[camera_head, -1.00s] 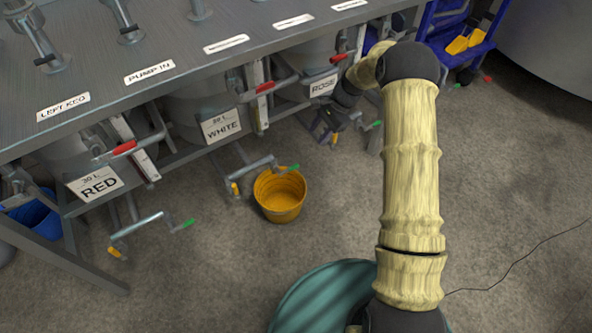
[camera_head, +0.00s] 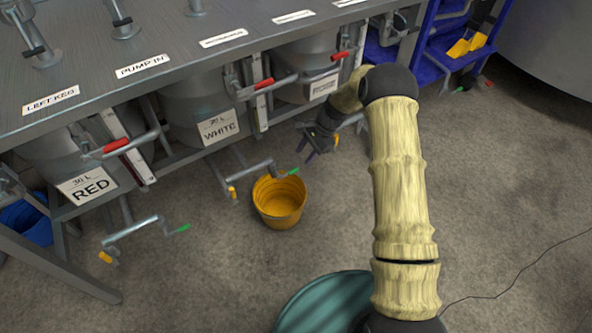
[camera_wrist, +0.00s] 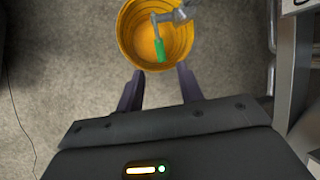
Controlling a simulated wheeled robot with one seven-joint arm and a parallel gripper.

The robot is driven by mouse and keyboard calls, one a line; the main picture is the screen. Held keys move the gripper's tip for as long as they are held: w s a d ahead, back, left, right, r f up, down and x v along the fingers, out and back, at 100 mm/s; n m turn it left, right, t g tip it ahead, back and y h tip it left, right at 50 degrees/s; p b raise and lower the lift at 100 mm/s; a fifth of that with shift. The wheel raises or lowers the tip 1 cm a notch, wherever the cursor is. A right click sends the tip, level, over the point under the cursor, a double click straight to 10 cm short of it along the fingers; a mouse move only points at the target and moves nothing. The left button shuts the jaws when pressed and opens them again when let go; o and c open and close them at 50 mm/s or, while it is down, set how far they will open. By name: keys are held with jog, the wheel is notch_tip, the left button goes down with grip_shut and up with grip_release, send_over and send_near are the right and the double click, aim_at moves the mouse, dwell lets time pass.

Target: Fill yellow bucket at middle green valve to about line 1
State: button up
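The yellow bucket (camera_head: 279,211) stands on the floor under the end of the middle tap, below the WHITE tank. The middle green valve handle (camera_head: 292,172) sits above the bucket's back rim; in the wrist view the green handle (camera_wrist: 159,50) shows over the bucket's mouth (camera_wrist: 125,35). My gripper (camera_head: 309,150) is to the right of the bucket and handle, near the ROSE tap. In the wrist view my gripper (camera_wrist: 160,72) has its two fingers apart with nothing between them, pointing towards the bucket.
The steel bench (camera_head: 150,45) with its tanks and red-handled levers runs along the back left. The RED tap's green handle (camera_head: 183,228) is at lower left. A blue bucket (camera_head: 28,222) is at far left and a blue rack (camera_head: 450,50) at upper right.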

aim_at(294, 169)
jog(key=b+x, duration=0.3)
jog(key=x, duration=0.4)
jog(key=shift+a+f, duration=0.15)
jog(key=shift+f, duration=0.2)
grip_shut()
